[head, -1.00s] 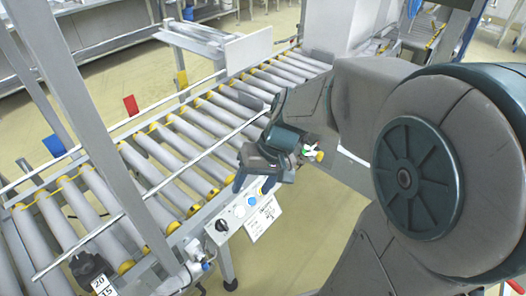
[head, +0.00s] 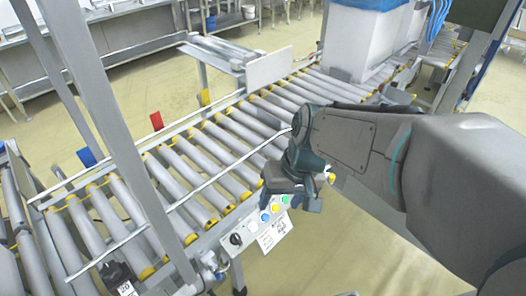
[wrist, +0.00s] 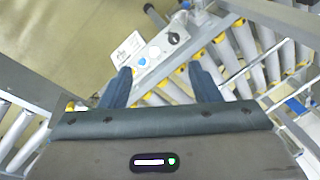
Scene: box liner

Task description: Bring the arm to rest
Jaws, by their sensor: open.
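My gripper (head: 288,204) hangs at the end of my arm, in front of the near side of the roller conveyor (head: 228,142) in the head view. It is just above the control panel (head: 236,240), which has coloured buttons and a white label. In the wrist view its two blue fingers (wrist: 160,85) stand wide apart with nothing between them. The control panel (wrist: 172,62) shows beyond them. My gripper looks empty and apart from the panel, though the exact gap cannot be told.
A grey upright post (head: 112,125) crosses the left of the head view. A white box-like unit (head: 358,45) with a blue top stands at the conveyor's far end. A flat white plate (head: 270,67) rises beside the rollers. Yellowish floor (head: 335,250) lies clear at the front.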

